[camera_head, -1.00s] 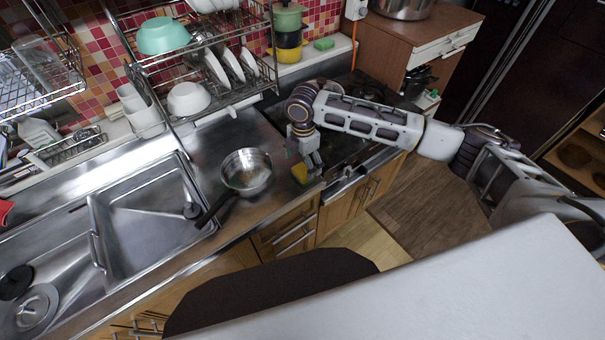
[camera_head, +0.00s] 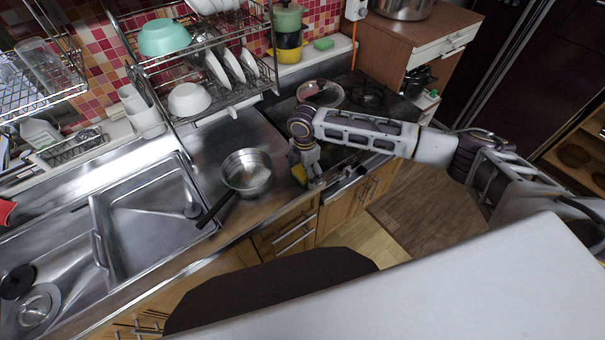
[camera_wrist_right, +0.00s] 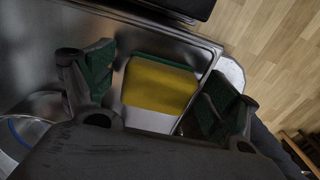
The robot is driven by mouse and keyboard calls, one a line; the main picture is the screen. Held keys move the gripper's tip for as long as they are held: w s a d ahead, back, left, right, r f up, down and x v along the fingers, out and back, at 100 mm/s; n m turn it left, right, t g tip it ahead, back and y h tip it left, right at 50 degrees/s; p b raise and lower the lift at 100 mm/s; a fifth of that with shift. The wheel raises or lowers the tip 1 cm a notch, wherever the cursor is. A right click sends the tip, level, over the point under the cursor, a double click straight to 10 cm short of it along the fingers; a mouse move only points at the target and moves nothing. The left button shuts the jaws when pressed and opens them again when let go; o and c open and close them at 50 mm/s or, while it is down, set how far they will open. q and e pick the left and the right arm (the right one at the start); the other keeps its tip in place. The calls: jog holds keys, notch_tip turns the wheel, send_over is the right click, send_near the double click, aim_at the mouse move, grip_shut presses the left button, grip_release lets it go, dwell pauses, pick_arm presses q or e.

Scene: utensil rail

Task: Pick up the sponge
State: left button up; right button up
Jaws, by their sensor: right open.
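The yellow sponge with a green layer (camera_head: 299,174) lies on the steel counter near its front edge, right of the saucepan. In the right wrist view the sponge (camera_wrist_right: 160,84) shows its yellow face between the two fingers. My right gripper (camera_head: 313,184) points down over the sponge and partly hides it in the head view. In the right wrist view the gripper (camera_wrist_right: 150,95) is open, with one finger on either side and a gap to the sponge on the left. I cannot tell the exact height above the counter. My left gripper is not in view.
A saucepan (camera_head: 247,172) stands left of the sponge, its handle towards the sink (camera_head: 150,225). The stove (camera_head: 345,125) with a pan (camera_head: 320,92) lies behind my right arm. A dish rack (camera_head: 220,95) stands at the back. Another green sponge (camera_head: 324,44) lies by the wall.

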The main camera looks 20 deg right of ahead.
dwell(0.3)
jog(key=c, duration=0.9)
jog(key=shift+r+b, duration=0.4)
jog(key=shift+r, duration=4.6)
jog(key=shift+o, duration=0.4)
jog(key=shift+c, duration=1)
jog(key=shift+r, duration=0.1)
